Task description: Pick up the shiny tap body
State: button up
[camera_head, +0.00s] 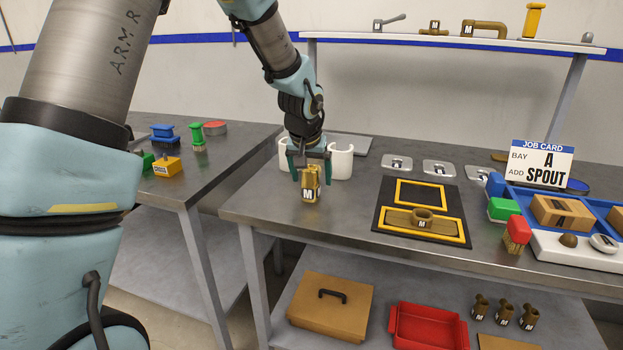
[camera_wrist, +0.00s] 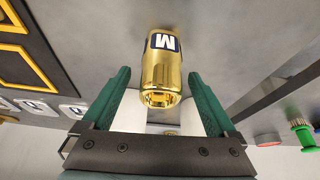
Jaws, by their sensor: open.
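The shiny tap body (camera_head: 311,187) is a gold, polished cylinder with an M label, standing on the steel table near its left end. In the wrist view the tap body (camera_wrist: 161,72) lies between and just past the fingertips, with a gap on both sides. My gripper (camera_head: 309,172) is open above and around its upper part. In the wrist view my gripper (camera_wrist: 160,80) shows two green fingers spread wide, neither seen touching the tap body. Part of the tap body's top is hidden by the fingers in the head view.
White holders (camera_head: 342,161) stand just behind my gripper. A black mat (camera_head: 388,222) with yellow frames and a brown tap part (camera_head: 423,217) lies to the right. A job card (camera_head: 541,164) and blue tray (camera_head: 520,192) are further right. Table surface around the tap body is clear.

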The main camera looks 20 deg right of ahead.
jog(key=shift+x, duration=1.45)
grip_shut()
